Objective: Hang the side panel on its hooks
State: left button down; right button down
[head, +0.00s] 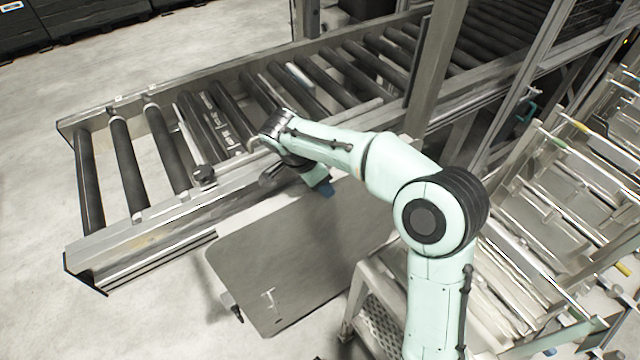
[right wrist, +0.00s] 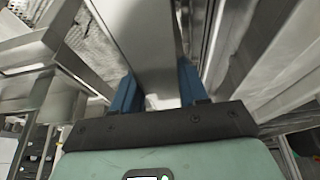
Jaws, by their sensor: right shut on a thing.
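The side panel (head: 300,262) is a flat grey sheet with rounded corners, hanging tilted below and in front of the roller conveyor's side rail. A small T-shaped mark or fitting shows near its lower left corner. My right gripper (head: 325,188) is at the panel's upper edge, with a blue finger showing. In the right wrist view, the blue fingers (right wrist: 158,95) are on both sides of the grey panel (right wrist: 148,45), shut on it. I cannot make out the hooks; the arm and panel cover part of the rail. My left gripper is not in view.
The roller conveyor (head: 170,215) runs from the left front to the back right, with a metal post (head: 436,75) beside it. A metal step (head: 375,310) stands right of the panel. A rack with rods (head: 570,200) fills the right. Floor at left is clear.

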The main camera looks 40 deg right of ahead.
jog(key=w+f, duration=0.3)
jog(key=shift+w+d+f, duration=0.1)
jog(key=shift+d, duration=0.05)
dwell(1.6)
jog(key=shift+s+f, duration=0.2)
jog(key=shift+f, duration=0.2)
dwell(0.5)
jog(key=c, duration=0.5)
grip_release()
jog(key=shift+f, duration=0.1)
jog(key=p+v, duration=0.1)
jog(key=v, duration=1.3)
jog(key=shift+r+p, duration=0.25)
jog(key=shift+p, duration=0.05)
jog(key=shift+w, duration=0.1)
